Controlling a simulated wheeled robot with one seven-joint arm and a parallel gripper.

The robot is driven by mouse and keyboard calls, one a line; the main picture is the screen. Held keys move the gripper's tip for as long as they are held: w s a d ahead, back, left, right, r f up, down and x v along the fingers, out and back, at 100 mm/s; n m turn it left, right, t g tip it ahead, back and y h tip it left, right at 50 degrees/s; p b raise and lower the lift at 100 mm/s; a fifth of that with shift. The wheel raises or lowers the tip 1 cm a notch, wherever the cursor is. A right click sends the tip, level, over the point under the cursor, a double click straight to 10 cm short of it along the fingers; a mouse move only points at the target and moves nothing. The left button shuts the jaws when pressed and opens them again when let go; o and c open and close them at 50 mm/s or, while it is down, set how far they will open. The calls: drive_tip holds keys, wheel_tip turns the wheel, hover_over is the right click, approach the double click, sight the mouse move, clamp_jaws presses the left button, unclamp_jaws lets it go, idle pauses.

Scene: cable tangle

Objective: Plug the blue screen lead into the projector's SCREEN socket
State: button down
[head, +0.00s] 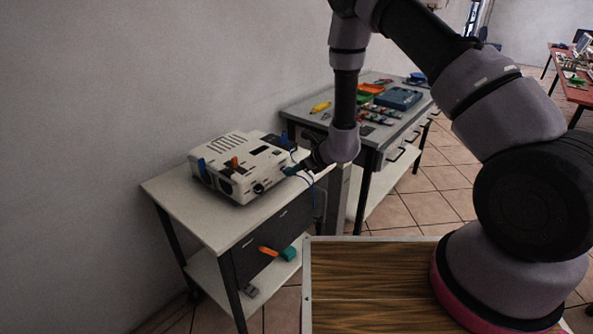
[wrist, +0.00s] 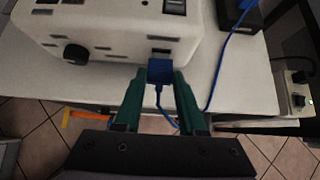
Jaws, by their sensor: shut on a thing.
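The white projector (head: 238,165) stands on the small white table and fills the top of the wrist view (wrist: 110,25). My gripper (wrist: 159,82) is shut on the blue plug of the screen lead (wrist: 160,71), with a green finger on each side. The plug is right at the projector's near side face, in front of a dark slot (wrist: 161,51). I cannot tell whether its tip is inside a socket. The blue cable runs back from the plug and curves up to the right. In the head view my gripper (head: 291,171) is small beside the projector's right side.
The white table (head: 180,199) has bare room left of the projector. A dark box (wrist: 238,14) stands right of the projector. An orange and a green item (head: 288,254) show by the lower shelf. A workbench (head: 300,108) with tools stands behind.

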drive_tip(key=shift+w+a, duration=0.45)
drive_tip(key=shift+a, duration=0.1)
drive_tip(key=shift+c, duration=2)
unclamp_jaws()
drive_tip(key=shift+d+r, duration=0.1)
drive_tip(key=v, duration=1)
drive_tip(key=s+d+r+n+g+y, duration=0.1)
drive_tip(key=s+r+n, duration=0.25)
drive_tip(key=r, duration=0.55)
drive_tip(key=s+r+n+g+y, duration=0.15)
drive_tip(key=r+n, duration=0.25)
drive_tip(key=r, duration=0.5)
drive_tip(key=s+d+r+n+y, duration=0.1)
drive_tip(key=s+r+n, duration=0.25)
drive_tip(key=r, duration=0.55)
drive_tip(key=s+d+r+n+t+h, duration=0.2)
drive_tip(key=s+d+r+n+h, duration=0.2)
drive_tip(key=d, duration=0.6)
drive_tip(key=s+d+r+n+t+h, duration=0.1)
drive_tip(key=s+d+r+n+h, duration=0.4)
drive_tip(key=s+d+r, duration=0.3)
drive_tip(key=s+d+n, duration=0.1)
drive_tip(key=s+d, duration=0.1)
drive_tip(key=s, duration=0.1)
drive_tip(key=shift+t, duration=0.35)
